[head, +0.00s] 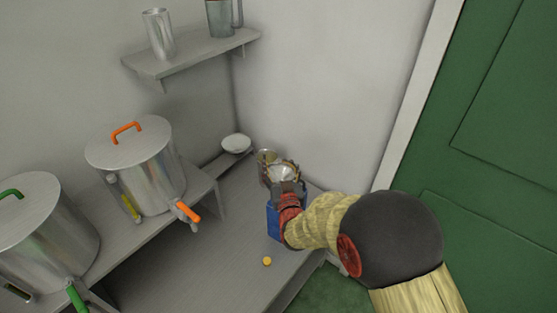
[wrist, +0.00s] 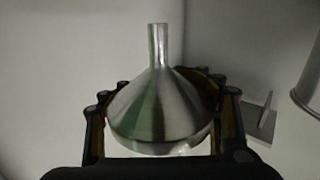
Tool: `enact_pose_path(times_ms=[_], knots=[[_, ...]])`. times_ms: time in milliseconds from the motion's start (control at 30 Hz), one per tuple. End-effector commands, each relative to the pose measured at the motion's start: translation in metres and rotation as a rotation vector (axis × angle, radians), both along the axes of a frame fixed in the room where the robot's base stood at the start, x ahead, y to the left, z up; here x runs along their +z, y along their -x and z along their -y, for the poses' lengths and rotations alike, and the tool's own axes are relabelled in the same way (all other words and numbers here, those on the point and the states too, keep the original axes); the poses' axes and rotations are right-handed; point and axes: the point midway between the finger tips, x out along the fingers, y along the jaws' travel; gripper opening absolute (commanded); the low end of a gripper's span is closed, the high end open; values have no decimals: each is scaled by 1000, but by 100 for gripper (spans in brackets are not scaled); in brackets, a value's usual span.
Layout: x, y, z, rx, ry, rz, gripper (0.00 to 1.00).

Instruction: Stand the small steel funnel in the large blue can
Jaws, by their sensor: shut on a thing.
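My gripper (wrist: 165,105) is shut on the small steel funnel (wrist: 155,110), with finger pads on both sides of its cone. In the wrist view the narrow spout points up the picture and the wide mouth faces down toward the palm. In the head view the funnel (head: 285,174) shows as a pale bowl just beyond my gripper (head: 286,190). The large blue can (head: 273,222) stands on the low bench, partly hidden by my gripper and arm. Its opening is hidden, and I cannot tell whether the funnel touches it.
A white bowl (head: 236,143) sits near the corner. A yellow disc (head: 267,261) lies on the bench (head: 215,265). Steel drums (head: 150,170) stand left; a wall shelf (head: 190,55) holds metal vessels. A green door (head: 490,130) is right.

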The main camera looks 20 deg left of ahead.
Motion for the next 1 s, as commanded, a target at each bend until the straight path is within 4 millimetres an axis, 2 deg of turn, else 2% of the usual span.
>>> enact_pose_path(times_ms=[567, 700, 1000], knots=[[-50, 0, 0, -1, 1, -2, 34], [-44, 0, 0, -1, 1, -2, 34], [-48, 0, 1, -1, 1, -2, 34]])
